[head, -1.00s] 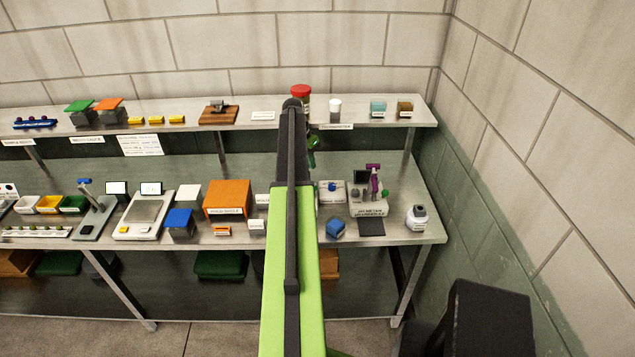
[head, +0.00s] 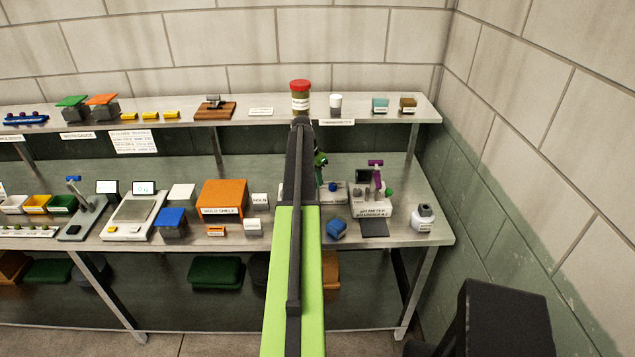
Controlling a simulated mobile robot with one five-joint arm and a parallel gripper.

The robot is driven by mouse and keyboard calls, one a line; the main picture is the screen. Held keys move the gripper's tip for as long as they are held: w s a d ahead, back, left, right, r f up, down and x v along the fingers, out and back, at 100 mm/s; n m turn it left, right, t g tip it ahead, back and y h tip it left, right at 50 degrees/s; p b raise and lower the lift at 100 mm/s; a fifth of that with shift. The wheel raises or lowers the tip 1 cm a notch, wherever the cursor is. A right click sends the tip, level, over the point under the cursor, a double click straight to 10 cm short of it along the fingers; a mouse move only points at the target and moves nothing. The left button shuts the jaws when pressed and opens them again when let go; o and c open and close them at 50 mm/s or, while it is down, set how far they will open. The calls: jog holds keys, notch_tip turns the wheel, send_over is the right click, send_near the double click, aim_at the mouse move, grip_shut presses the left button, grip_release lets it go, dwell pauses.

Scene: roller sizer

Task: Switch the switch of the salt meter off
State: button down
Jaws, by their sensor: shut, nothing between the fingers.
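My green and black arm reaches up the middle of the head view over the bench. My gripper (head: 320,160) shows only in part, as a small green and dark piece just right of the arm's far end; its fingers are mostly hidden. Just below it on the bench is a small white box with a blue knob (head: 333,188), partly covered by the arm. Right of that stands a grey device with a dark screen, a purple part and a green knob (head: 372,207). Labels are too small to tell which device is the salt meter, and no switch position can be read.
An orange box (head: 222,196) and scales are left of the arm. A red-lidded jar (head: 300,96) stands on the upper shelf (head: 355,112). A wall closes the right side.

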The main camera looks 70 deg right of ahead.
jog(key=shift+s+a+r+p, duration=0.2)
jog(key=shift+a, duration=0.25)
jog(key=shift+s+a+r+p, duration=0.15)
jog(key=shift+a+r+p, duration=0.05)
jog(key=shift+a, duration=0.2)
jog(key=shift+r, duration=0.1)
jog(key=shift+r+p, duration=0.75)
jog(key=shift+p, duration=0.1)
